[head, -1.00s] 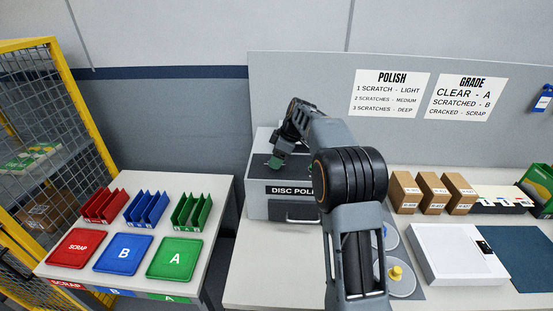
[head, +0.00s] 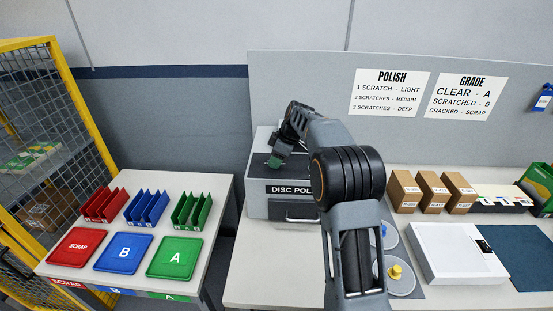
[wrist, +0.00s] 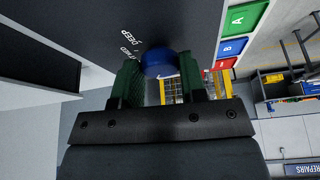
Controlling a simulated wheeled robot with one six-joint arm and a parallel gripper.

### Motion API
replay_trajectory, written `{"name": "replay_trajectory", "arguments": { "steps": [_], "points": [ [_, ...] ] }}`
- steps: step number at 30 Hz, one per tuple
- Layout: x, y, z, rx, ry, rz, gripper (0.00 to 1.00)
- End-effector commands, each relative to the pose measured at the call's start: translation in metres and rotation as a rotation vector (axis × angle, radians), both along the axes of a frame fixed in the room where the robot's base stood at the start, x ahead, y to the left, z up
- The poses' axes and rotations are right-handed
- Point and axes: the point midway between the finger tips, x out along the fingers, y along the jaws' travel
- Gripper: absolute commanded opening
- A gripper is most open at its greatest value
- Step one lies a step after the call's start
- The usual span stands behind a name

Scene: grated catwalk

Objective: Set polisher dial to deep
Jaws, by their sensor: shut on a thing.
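The disc polisher (head: 262,205) is a grey box with a black name label on the bench, partly hidden by my arm. In the wrist view its dark face (wrist: 150,20) carries white lettering, DEEP (wrist: 130,41) and a partly hidden MED. The blue round dial (wrist: 158,62) sits beside the lettering, between the green fingers of my gripper (wrist: 160,82), which is shut on it. Which mark the dial points to cannot be told. In the head view my gripper (head: 275,161) is over the polisher's top; the dial is hidden there.
Red, blue and green trays (head: 123,254) and bins stand on the left table. To the right are brown boxes (head: 432,190), a white device (head: 455,250) and a yellow-knobbed disc (head: 400,280). A yellow mesh cage (head: 60,130) stands far left.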

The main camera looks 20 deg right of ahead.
Motion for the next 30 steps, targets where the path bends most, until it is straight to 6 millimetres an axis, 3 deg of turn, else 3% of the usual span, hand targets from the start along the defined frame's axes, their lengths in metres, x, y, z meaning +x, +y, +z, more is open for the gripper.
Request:
{"name": "replay_trajectory", "arguments": {
  "steps": [11,30],
  "points": [
    [-0.0004,0.0005,-0.0006,-0.001,-0.003,-0.071,0.15],
    [-0.0037,0.0042,0.0002,0.000,-0.004,-0.633,0.15]
  ]
}}
